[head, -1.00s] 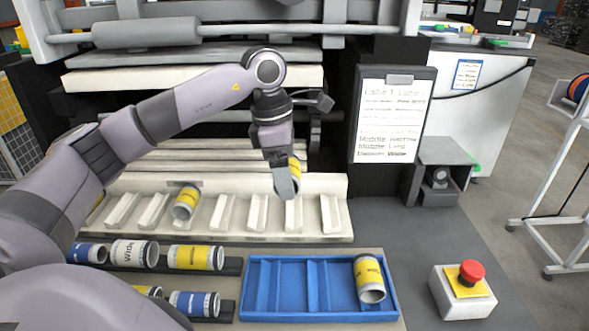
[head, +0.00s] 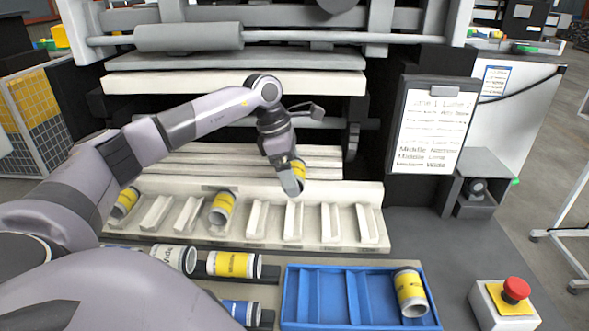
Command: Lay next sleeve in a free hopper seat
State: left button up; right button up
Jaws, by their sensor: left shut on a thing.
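My left gripper (head: 292,184) is shut on a yellow-banded sleeve (head: 300,170), held tilted above the white hopper tray (head: 330,241). The gripper hides part of this sleeve, and I see a gap to the seats below but cannot judge its height. One yellow-banded sleeve (head: 222,207) lies in a seat left of the gripper. Another yellow-banded sleeve (head: 126,202) lies in a seat at the far left. The seats right of the gripper look empty, as do those between the two seated sleeves. My right gripper is out of view.
In front lie a white "Wide" sleeve (head: 174,258), a yellow-banded sleeve (head: 233,264) and a blue sleeve (head: 240,312). A blue tray (head: 333,323) holds one yellow-banded sleeve (head: 410,292). A label board (head: 432,128) and red stop button (head: 516,289) stand at right.

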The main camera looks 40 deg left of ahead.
pick_arm(q)
notch_tip(320, 180, down, 7)
jog(key=b, duration=0.4)
jog(key=shift+r+b, duration=0.2)
jog(key=shift+b, duration=0.1)
jog(key=shift+f+b, duration=0.75)
jog(key=shift+f, duration=0.65)
jog(key=o, duration=1)
jog(key=p+v, duration=0.2)
jog(key=v, duration=0.2)
jog(key=d+p+v, duration=0.1)
jog(key=v, duration=0.3)
jog(key=w+p+v, duration=0.1)
jog(key=p+v, duration=0.1)
jog(key=v, duration=0.3)
jog(key=shift+d+r+p, duration=0.15)
jog(key=shift+r+p, duration=0.1)
jog(key=shift+p, duration=0.05)
